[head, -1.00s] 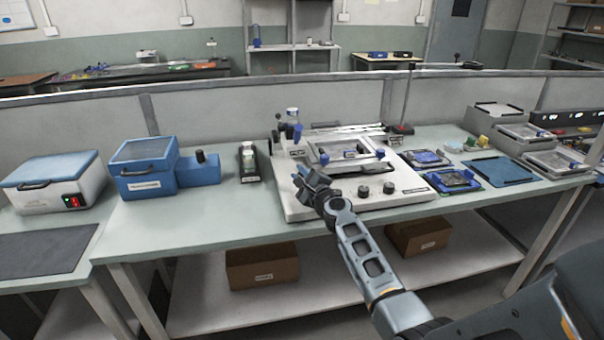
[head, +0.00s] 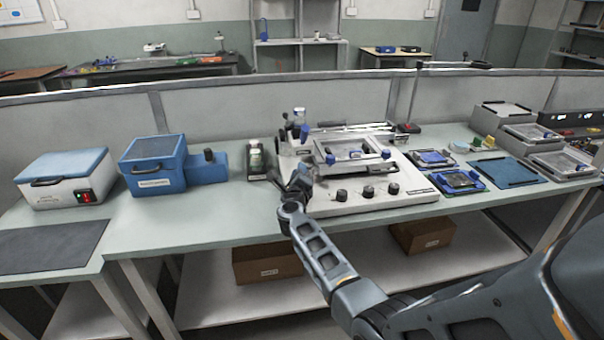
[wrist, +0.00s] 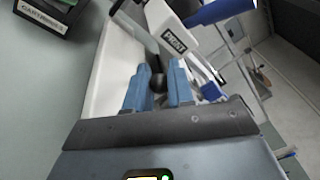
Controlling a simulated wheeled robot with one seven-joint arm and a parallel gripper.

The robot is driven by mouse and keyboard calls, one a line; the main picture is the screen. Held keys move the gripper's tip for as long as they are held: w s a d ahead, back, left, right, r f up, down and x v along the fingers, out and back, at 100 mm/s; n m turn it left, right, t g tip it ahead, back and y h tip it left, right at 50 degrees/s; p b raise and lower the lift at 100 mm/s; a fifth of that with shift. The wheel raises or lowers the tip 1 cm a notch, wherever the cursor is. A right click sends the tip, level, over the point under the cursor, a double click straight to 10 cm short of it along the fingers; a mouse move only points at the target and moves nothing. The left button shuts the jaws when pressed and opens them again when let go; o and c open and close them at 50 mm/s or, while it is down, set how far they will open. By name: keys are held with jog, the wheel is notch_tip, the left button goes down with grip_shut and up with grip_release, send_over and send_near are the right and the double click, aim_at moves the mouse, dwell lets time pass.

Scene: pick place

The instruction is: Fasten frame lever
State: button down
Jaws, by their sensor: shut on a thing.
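The white printing machine (head: 400,203) stands on the bench with a raised framed plate (head: 352,154) on top and dark knobs along its front. In the wrist view my two blue fingertips (wrist: 158,86) are closed around a dark rounded knob (wrist: 157,83), which I take as the end of the frame lever. A grey bar and a white part with a "PRINT" label (wrist: 174,40) lie just beyond it. The lever's far end is hard to make out.
A cartridge holder (head: 257,160) stands just left of my gripper. A blue box (head: 152,168) and a white box with blue lid (head: 65,178) are farther left. Blue-edged trays (head: 455,181) and a blue mat (head: 502,171) lie right. The bench's front edge is clear.

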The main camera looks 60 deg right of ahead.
jog(key=m+g+b, duration=0.1)
jog(key=g, duration=0.1)
jog(key=w+m+g+h+b, duration=0.1)
jog(key=b, duration=0.1)
jog(key=shift+w+f+m+g, duration=0.3)
jog(key=shift+f+g, duration=0.1)
jog(key=g+b, duration=0.1)
jog(key=m+g+b, duration=0.1)
jog(key=m+b, duration=0.1)
jog(key=shift+w+d+g+h+b, duration=0.25)
jog(key=shift+w+g+h+b, duration=0.1)
jog(key=shift+g+h+b, duration=0.05)
jog(key=g+b, duration=0.1)
jog(key=b, duration=0.1)
jog(key=m+g+b, duration=0.1)
jog(key=b, duration=0.1)
jog(key=m+g+b, duration=0.1)
jog(key=b, duration=0.2)
jog(key=shift+w+d+g, duration=0.35)
jog(key=shift+w+g, duration=0.05)
jog(key=g+b, duration=0.1)
jog(key=m+b, duration=0.1)
jog(key=b, duration=0.1)
jog(key=shift+w+d+r+m+g+y+b, duration=0.1)
jog(key=shift+w+d+m+g+y+b, duration=0.05)
jog(key=shift+d+m+g+y+b, duration=0.2)
jog(key=shift+r+g+b, duration=0.2)
jog(key=shift+g+b, duration=0.15)
jog(key=shift+b, duration=0.05)
